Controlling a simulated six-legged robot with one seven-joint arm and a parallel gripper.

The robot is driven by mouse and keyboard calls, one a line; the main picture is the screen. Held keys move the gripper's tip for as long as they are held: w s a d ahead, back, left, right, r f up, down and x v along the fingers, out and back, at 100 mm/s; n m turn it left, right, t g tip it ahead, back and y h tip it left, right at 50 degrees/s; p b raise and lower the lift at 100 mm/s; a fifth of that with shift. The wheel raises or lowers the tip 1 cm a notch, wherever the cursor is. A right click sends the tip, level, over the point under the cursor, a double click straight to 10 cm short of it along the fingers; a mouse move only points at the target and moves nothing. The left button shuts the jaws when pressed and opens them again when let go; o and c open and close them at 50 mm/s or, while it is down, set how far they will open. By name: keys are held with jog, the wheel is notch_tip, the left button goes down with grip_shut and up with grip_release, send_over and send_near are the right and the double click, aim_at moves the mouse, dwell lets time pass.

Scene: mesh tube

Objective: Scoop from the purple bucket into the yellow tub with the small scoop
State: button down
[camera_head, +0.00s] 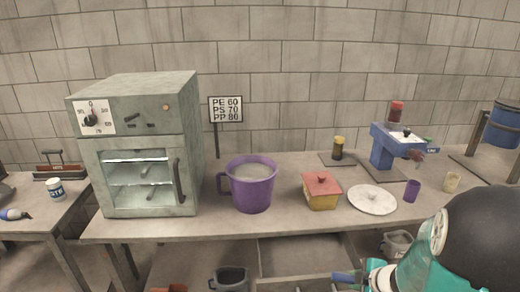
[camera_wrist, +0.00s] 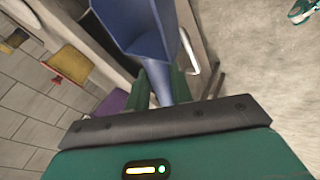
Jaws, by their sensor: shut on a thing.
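The purple bucket (camera_head: 252,195) stands open on the bench in the head view, with pale material inside. The small yellow tub (camera_head: 322,201) is to its right, with a red knobbed lid (camera_head: 322,183) on top. My gripper (camera_wrist: 160,84) is shut on the handle of a blue scoop (camera_wrist: 150,28). The scoop's blue end (camera_head: 345,276) also shows low in the head view, in front of the bench and below its top. In the wrist view, the yellow tub (camera_wrist: 80,63) is at the left and part of a purple thing, likely the bucket (camera_wrist: 108,103), shows beside my fingers.
A pale round lid (camera_head: 372,199) lies right of the tub. A purple cup (camera_head: 411,190) and a blue machine (camera_head: 388,150) are further right. A grey oven (camera_head: 140,150) stands left of the bucket. An open drawer (camera_head: 300,255) juts out under the bench top.

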jog(key=w+a+f+m+h, duration=0.1)
jog(key=w+a+f, duration=0.1)
jog(key=w+a, duration=0.5)
jog(key=w+a+f+m+h, duration=0.1)
jog(key=w+a+m, duration=0.1)
jog(key=w+a, duration=0.5)
jog(key=shift+w+a+f+m, duration=0.15)
jog(key=shift+a+f+m, duration=0.2)
jog(key=shift+a, duration=0.3)
jog(key=shift+a, duration=0.1)
